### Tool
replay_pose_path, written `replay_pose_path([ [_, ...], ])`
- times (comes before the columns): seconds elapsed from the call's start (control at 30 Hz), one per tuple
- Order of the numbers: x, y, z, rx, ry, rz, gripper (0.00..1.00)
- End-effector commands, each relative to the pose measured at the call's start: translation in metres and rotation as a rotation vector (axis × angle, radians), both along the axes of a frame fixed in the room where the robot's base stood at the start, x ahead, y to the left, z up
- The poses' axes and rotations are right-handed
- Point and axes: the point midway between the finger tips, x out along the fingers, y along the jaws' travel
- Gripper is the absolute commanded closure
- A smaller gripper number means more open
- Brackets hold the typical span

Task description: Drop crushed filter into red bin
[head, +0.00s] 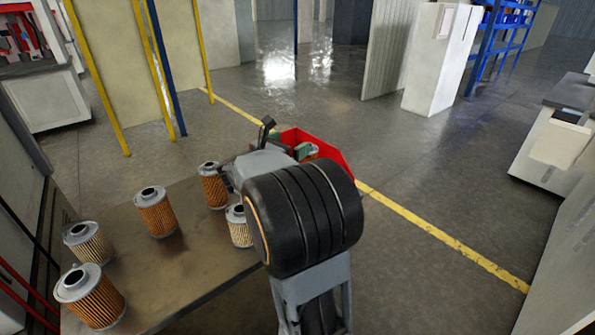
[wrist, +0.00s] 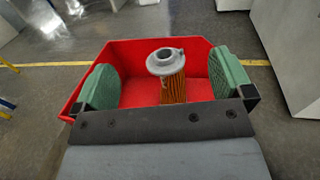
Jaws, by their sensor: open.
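The red bin (head: 340,167) stands on the floor beyond the table, partly hidden by my arm in the head view. In the wrist view the bin (wrist: 135,52) fills the middle. A filter (wrist: 173,88) with a grey cap and orange pleats is at the bin, slightly tilted, its lower part hidden by my gripper's body. My gripper (wrist: 167,86) is open over the bin, its green pads on either side of the filter with gaps to both. I cannot tell whether the filter rests on the bin floor, nor see crush damage on it.
Several filters stand upright on the brown table (head: 190,260), including orange ones (head: 155,212) and pale ones (head: 88,242). A pale one (head: 238,226) is partly behind my arm. A yellow floor line (head: 440,233) runs past the bin.

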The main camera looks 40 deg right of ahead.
Motion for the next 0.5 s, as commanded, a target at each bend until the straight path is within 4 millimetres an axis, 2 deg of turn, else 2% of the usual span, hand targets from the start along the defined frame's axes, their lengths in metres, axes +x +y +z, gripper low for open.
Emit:
replay_pose_path([
  [0.03,0.0,0.011,-0.001,0.001,0.0,0.005,0.01],
  [0.2,-0.003,0.038,-0.001,0.001,0.0,0.003,0.01],
  [0.5,-0.006,0.06,0.0,0.0,0.001,0.0,0.01],
])
